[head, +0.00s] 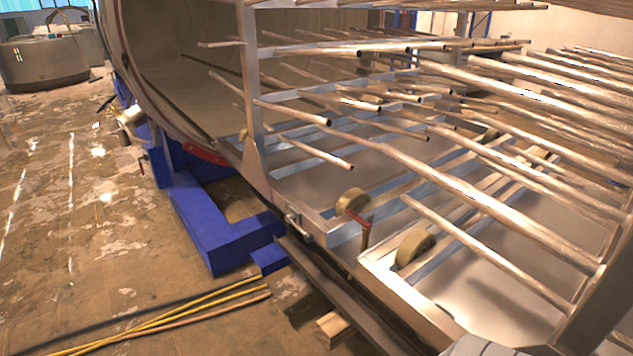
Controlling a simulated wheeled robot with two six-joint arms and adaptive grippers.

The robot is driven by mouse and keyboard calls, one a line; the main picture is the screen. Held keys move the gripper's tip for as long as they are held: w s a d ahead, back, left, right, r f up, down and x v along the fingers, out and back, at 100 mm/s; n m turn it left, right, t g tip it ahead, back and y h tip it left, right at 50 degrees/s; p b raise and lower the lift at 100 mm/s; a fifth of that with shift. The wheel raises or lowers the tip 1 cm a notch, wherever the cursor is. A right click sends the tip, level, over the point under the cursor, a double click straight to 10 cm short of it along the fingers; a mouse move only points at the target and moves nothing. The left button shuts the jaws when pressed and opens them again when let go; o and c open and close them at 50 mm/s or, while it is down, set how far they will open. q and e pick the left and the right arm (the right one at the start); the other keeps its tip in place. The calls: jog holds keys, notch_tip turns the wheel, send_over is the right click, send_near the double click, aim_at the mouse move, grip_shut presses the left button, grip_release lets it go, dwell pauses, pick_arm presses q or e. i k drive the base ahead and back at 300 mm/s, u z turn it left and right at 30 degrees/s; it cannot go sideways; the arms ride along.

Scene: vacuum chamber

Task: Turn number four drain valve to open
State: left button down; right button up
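No number or label is legible, so I cannot tell which fitting is the number four drain valve. A red handle (357,218) on a brownish upright stem shows at the near edge of the metal rack, right of centre. A small metallic fitting (297,224) juts from the rack's lower edge just left of it. Another pale fitting (131,115) sits farther back beside the chamber (172,75), near its blue support. Whether any of these is open or closed cannot be told.
The rack's long metal bars (470,190) jut across the right side. A blue support frame (235,238) stands on the floor at the rack's left. Yellow and black hoses (170,312) lie at lower left. The worn floor (60,220) at left is mostly clear.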

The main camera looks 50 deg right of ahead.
aim_at(357, 219)
jog(key=i, duration=0.9)
jog(key=z, duration=3.4)
jog(key=i, duration=0.5)
